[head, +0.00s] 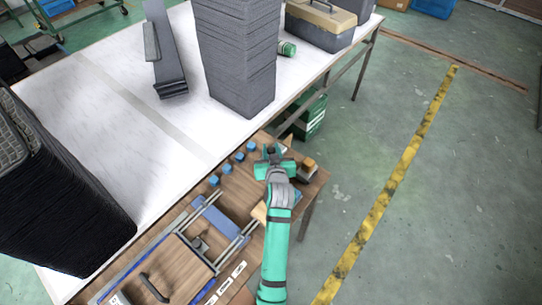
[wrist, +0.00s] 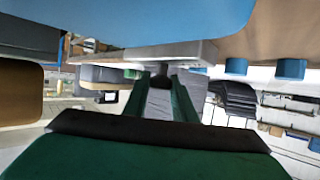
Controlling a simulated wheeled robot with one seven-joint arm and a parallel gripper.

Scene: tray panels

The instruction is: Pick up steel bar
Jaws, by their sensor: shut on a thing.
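My gripper (head: 272,155) is low over the right end of the wooden workboard, at the end of my green and grey arm. In the wrist view my gripper (wrist: 161,72) has its green fingers reaching to a flat grey steel bar (wrist: 150,54), which lies across the picture at the fingertips. The fingers are shut on the bar. Its pale end face shows at the right. In the head view my gripper and arm hide the bar, and I cannot tell whether it touches the board.
The wooden board (head: 237,183) holds several blue knobs (head: 214,180), a blue-handled rail fixture (head: 222,222) and a small orange-brown block (head: 308,163) right of my gripper. Tall dark stacks (head: 237,60) stand on the white table (head: 120,120). Floor right of the table is open.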

